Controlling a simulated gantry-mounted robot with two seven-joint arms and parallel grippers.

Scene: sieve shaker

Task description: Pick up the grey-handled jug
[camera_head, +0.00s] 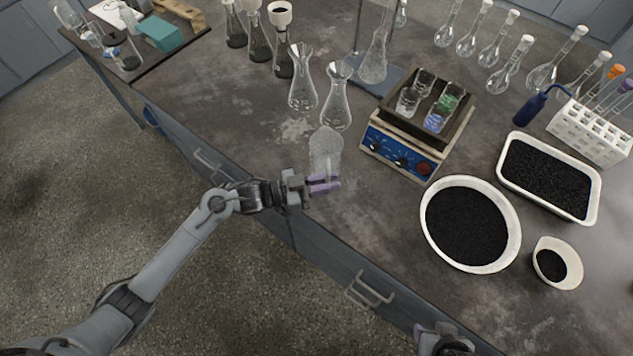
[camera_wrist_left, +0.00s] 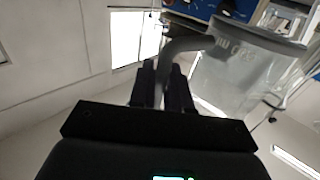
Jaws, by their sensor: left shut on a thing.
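The grey-handled jug (camera_head: 325,146) is a clear beaker-like vessel near the front edge of the bench, left of the shaker. In the left wrist view the jug (camera_wrist_left: 245,75) fills the right side, with its grey rim and its grey curved handle (camera_wrist_left: 180,48). My left gripper (camera_head: 326,185) is at the jug's near side. In the wrist view the fingers of my left gripper (camera_wrist_left: 162,88) are shut on the grey handle. I cannot tell whether the jug's base touches the bench. My right gripper (camera_head: 440,332) is partly in view at the bottom edge; its fingertips are unclear.
Two empty flasks (camera_head: 303,90) stand just behind the jug. The blue shaker (camera_head: 400,155) with several small beakers is to the right. A large white bowl of black grains (camera_head: 430,235), a white tray (camera_head: 590,215) and a small white cup (camera_head: 572,270) stand further right. Bench front is clear.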

